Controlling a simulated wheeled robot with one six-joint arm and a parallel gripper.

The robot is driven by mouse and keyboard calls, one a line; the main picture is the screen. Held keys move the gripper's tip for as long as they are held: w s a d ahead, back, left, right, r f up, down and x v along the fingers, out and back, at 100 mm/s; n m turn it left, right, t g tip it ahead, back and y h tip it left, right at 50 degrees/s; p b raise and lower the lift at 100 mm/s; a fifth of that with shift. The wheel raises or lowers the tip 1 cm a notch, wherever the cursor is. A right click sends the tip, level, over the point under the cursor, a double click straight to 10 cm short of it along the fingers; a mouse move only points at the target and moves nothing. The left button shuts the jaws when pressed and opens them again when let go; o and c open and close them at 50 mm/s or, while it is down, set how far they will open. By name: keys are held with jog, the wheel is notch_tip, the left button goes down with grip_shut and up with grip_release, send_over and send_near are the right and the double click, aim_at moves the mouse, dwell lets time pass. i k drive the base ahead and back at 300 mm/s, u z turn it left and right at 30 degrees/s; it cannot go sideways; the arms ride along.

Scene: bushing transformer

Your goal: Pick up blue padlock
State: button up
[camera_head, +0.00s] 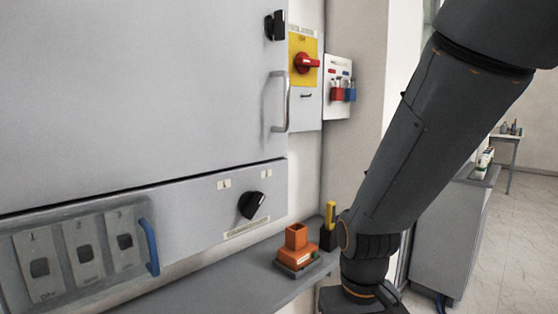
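The blue padlock (350,95) hangs on a small white board (338,72) on the wall, right of the yellow switch panel. It hangs beside red padlocks (337,95), close to them on their right. It is small in view, and its shackle is hard to make out. My dark arm comes down from the upper right, with its wrist at the bottom edge. My gripper's fingers are out of view, below the frame, apart from the padlock. I see nothing of what they hold.
A grey cabinet with a door handle (279,102) fills the left. A red rotary switch (306,63) sits on a yellow plate. An orange device (296,248) and a black and yellow tool (329,227) stand on the ledge (222,291). A grey cabinet (447,243) stands right.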

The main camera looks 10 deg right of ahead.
aim_at(350, 93)
jog(key=z, duration=0.3)
jog(key=k, duration=0.5)
jog(key=z, duration=1.05)
jog(key=i, duration=0.75)
jog(key=u, duration=0.75)
jog(key=i, duration=0.7)
jog(key=u, duration=0.6)
